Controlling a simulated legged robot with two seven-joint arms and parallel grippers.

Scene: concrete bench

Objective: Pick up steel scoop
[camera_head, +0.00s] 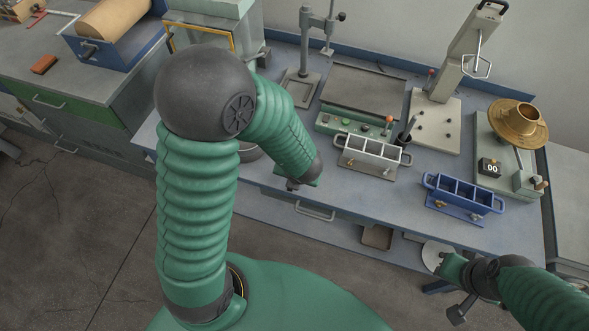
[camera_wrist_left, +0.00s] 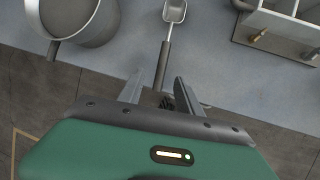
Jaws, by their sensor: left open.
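The steel scoop (camera_wrist_left: 173,13) lies on the blue-grey bench in the left wrist view. Its bowl points away from me and its dark handle (camera_wrist_left: 162,62) points toward my left gripper. My left gripper (camera_wrist_left: 159,88) is open, and the handle's near end lies between its fingers in the picture; I cannot tell whether they touch it. In the head view my left gripper (camera_head: 293,184) is at the bench's front edge, and my arm hides the scoop. My right gripper (camera_head: 455,290) is low at the right, in front of the bench; its jaws are unclear.
A round metal pan (camera_wrist_left: 80,18) stands left of the scoop. A grey three-part mould (camera_head: 372,155) is to its right, with a blue mould (camera_head: 460,198) farther right. A flat-topped green device (camera_head: 360,92) and a press stand (camera_head: 305,75) stand behind.

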